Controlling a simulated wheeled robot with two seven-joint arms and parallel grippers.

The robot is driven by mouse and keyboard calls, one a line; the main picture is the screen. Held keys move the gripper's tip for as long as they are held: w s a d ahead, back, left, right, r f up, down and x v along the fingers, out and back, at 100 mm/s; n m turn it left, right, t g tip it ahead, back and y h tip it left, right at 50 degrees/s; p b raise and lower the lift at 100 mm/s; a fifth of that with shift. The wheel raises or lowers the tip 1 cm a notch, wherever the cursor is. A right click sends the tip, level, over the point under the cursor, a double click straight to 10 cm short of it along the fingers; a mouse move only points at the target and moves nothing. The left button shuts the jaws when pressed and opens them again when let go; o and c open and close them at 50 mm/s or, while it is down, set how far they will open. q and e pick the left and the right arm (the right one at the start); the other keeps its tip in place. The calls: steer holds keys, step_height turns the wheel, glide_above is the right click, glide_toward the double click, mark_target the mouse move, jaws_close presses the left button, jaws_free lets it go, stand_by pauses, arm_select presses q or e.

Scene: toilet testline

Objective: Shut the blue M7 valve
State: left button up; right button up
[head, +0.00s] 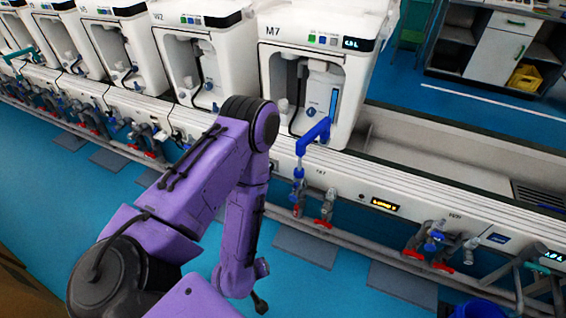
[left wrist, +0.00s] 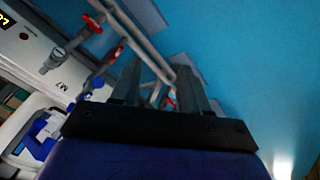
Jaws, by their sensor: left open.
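The M7 machine (head: 318,75) is white and stands right of centre in the head view, with a blue tap (head: 313,137) in front of it. Below the tap, a small blue valve handle (head: 298,188) sits on the pipework under the ledge. In the left wrist view a blue handle (left wrist: 97,82) shows at the left, partly behind my gripper, near the M7 label (left wrist: 62,86). My left gripper (left wrist: 158,68) is open, its two dark fingers pointing at the pipes and floor. In the head view the fingers are mostly hidden by my purple arm. My right gripper is out of view.
Red valve handles (head: 323,223) hang beside the blue one, and a long pipe rail (head: 350,240) runs below. More white machines (head: 205,55) line up to the left. A further valve group (head: 430,243) is at the right. Blue floor in front is open.

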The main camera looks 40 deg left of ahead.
arm_select(q)
steer(key=w+d+f+n+t+h+b, duration=0.1)
steer(key=w+d+f+n+t+b, duration=0.15)
steer(key=w+f+n+b, duration=0.35)
steer(key=n+t+y+b, duration=0.3)
steer(key=n+t+b, duration=0.8)
steer(key=n, duration=0.8)
glide_toward(294, 188)
steer(key=shift+g+y, duration=0.4)
steer(key=shift+g, duration=0.25)
steer(key=x, duration=0.3)
steer(key=b+x, duration=0.1)
steer(key=x, duration=0.4)
steer(key=shift+w+d+r, duration=0.2)
steer(key=shift+w+r, duration=0.2)
steer(key=shift+w+b, duration=0.3)
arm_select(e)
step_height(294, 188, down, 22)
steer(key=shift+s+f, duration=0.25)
arm_select(q)
jaws_close()
